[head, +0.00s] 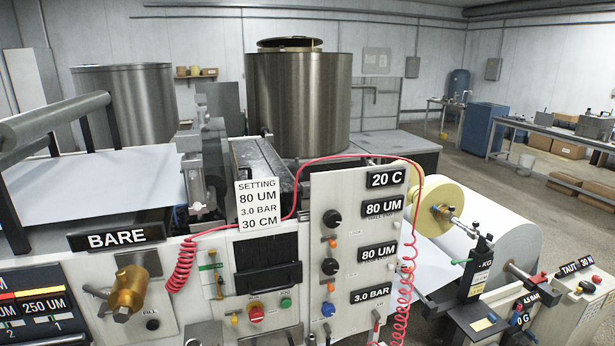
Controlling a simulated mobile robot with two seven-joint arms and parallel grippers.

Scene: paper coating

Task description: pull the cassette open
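A black ribbed unit (265,252) is set in the pale front panel, below the white setting card. It looks like the cassette, though no label on it names it. A dark horizontal bar (268,277) runs across its lower part, like a handle. The unit appears flush with the panel, but I cannot tell for sure whether it is fully shut. Neither my left nor my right gripper is in view.
A control panel (352,240) with knobs and readouts stands right of the unit. A brass fitting (128,290) juts out at left. A paper roll (500,235) lies at right.

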